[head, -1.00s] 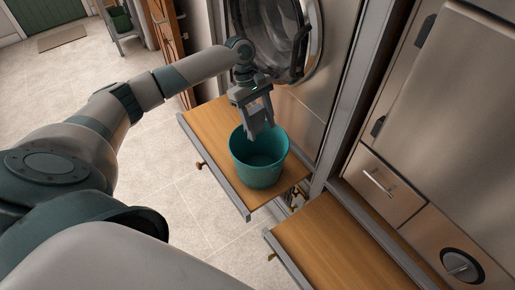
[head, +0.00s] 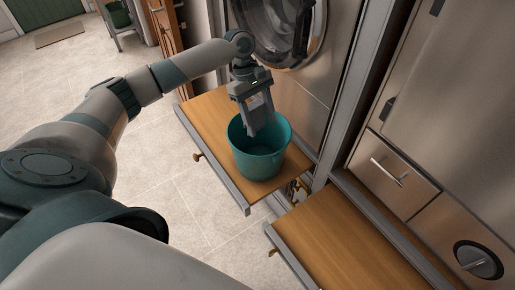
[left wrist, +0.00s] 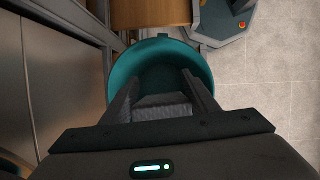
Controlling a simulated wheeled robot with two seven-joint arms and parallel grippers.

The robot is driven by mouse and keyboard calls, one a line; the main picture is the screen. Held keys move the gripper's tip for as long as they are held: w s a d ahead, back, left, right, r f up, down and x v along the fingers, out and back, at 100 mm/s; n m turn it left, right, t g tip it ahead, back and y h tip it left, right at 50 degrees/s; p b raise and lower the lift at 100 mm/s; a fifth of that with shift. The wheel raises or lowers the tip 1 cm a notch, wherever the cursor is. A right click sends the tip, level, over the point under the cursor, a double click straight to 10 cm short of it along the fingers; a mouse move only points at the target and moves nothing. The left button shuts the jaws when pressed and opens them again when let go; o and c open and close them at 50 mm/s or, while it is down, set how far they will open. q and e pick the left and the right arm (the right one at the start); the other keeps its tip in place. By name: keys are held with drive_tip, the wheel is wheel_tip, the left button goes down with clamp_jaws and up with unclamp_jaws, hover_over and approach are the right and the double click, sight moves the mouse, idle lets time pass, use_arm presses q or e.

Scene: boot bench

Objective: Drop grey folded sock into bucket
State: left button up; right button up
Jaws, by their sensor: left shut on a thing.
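The grey folded sock (left wrist: 162,108) shows in the left wrist view, between the two fingers of my left gripper (left wrist: 162,80). The gripper is shut on it. In the head view my left gripper (head: 261,128) points down, with its fingertips over the mouth of the teal bucket (head: 258,163). The sock is mostly hidden there by the fingers. In the left wrist view the bucket's rim (left wrist: 205,62) lies behind the fingertips, and the visible part of its inside looks empty. My right gripper is out of view.
The bucket stands on a wooden bench top (head: 208,112) with a grey edge. A round-doored machine (head: 285,30) stands close behind it. A second wooden surface (head: 330,240) is at front right, beside metal cabinets (head: 440,110). Tiled floor lies open to the left.

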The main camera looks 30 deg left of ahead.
use_arm(q)
drive_tip(key=o, duration=1.1)
drive_tip(key=shift+r, duration=0.1)
drive_tip(key=shift+w+a+r+b, duration=0.1)
drive_tip(key=shift+a+r+b, duration=0.2)
drive_tip(key=shift+r, duration=0.25)
drive_tip(key=b+v, duration=0.3)
drive_tip(key=v, duration=1.3)
drive_tip(key=shift+b, duration=0.4)
drive_tip(key=shift+f, duration=0.15)
